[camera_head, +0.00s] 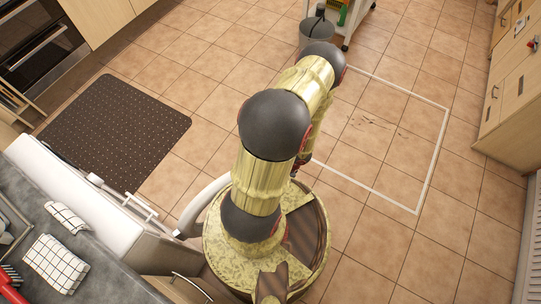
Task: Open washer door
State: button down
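A white curved rim (204,205), which looks like the washer door, stands out from the cabinet front just left of my arm. Most of it is hidden behind my arm and base, and I cannot tell how far it stands open. The washer's front and drum are not visible. My arm rises from the base, bends over at the top and comes down on the far side. Its lower end is mostly hidden behind my elbow, with only a small dark and red part showing. My gripper's fingers cannot be seen.
A dark mat (115,133) lies on the tiles. A grey bin (317,30) and trolley stand at the back. Cabinets (512,105) line the right.

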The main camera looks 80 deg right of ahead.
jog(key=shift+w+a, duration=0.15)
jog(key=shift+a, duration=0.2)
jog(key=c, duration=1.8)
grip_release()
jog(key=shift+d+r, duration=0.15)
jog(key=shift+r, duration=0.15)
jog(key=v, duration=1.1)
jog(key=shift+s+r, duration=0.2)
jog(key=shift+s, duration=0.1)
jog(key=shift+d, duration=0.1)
